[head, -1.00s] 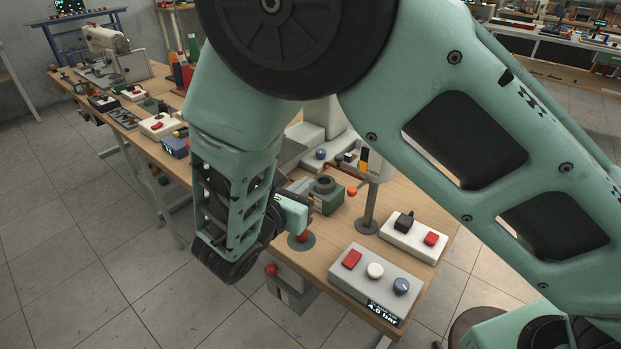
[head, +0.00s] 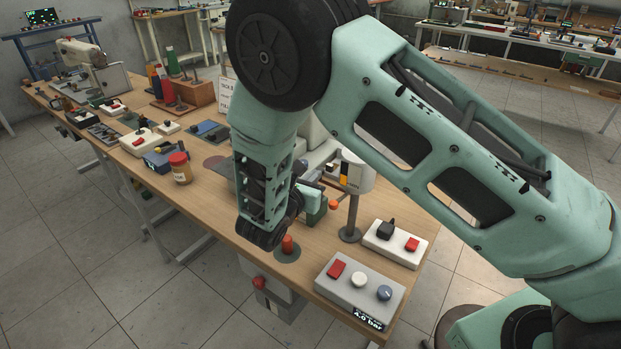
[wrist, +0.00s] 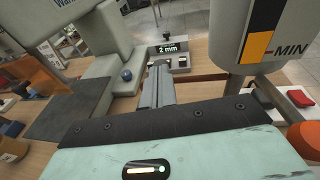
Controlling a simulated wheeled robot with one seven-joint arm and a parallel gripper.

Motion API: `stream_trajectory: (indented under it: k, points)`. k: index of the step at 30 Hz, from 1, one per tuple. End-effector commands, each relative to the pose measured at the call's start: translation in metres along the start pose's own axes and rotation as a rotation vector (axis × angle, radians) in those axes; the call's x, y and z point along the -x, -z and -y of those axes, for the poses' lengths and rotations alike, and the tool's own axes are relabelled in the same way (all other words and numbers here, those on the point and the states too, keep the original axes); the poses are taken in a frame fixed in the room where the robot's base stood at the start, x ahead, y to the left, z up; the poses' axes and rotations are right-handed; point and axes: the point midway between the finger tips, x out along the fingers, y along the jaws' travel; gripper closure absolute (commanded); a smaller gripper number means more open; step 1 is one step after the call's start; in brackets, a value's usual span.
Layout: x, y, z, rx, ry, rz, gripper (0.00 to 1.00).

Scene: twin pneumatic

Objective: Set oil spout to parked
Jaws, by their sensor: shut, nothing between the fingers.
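The oil reservoir (head: 356,178) is a white cylinder with a black and orange level band, standing on a grey post. In the wrist view, the reservoir (wrist: 272,40) fills the upper right, its "MIN" mark readable. A copper-coloured spout pipe (wrist: 208,84) runs left from it, passing behind my fingers. An orange knob (head: 334,205) hangs beside the post; the knob (wrist: 306,140) is also at the wrist view's right edge. My gripper (wrist: 157,78) is shut and empty, its fingers in front of the pipe. Whether they touch it cannot be told. The spout's outlet is not clear.
A grey control box (head: 360,285) with red, white and blue controls sits at the bench's near corner. A white switch box (head: 394,244) is behind it. A red button (head: 288,243) on a round base stands below my gripper. A jar (head: 181,168) stands to the left.

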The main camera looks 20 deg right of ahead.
Motion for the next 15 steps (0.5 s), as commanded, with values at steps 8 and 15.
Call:
stream_trajectory:
  k: [8, 15]
  points:
    - [-0.001, 0.000, 0.000, -0.003, 0.012, 0.000, 1.00]
    - [-0.010, 0.000, -0.003, -0.020, 0.100, 0.000, 1.00]
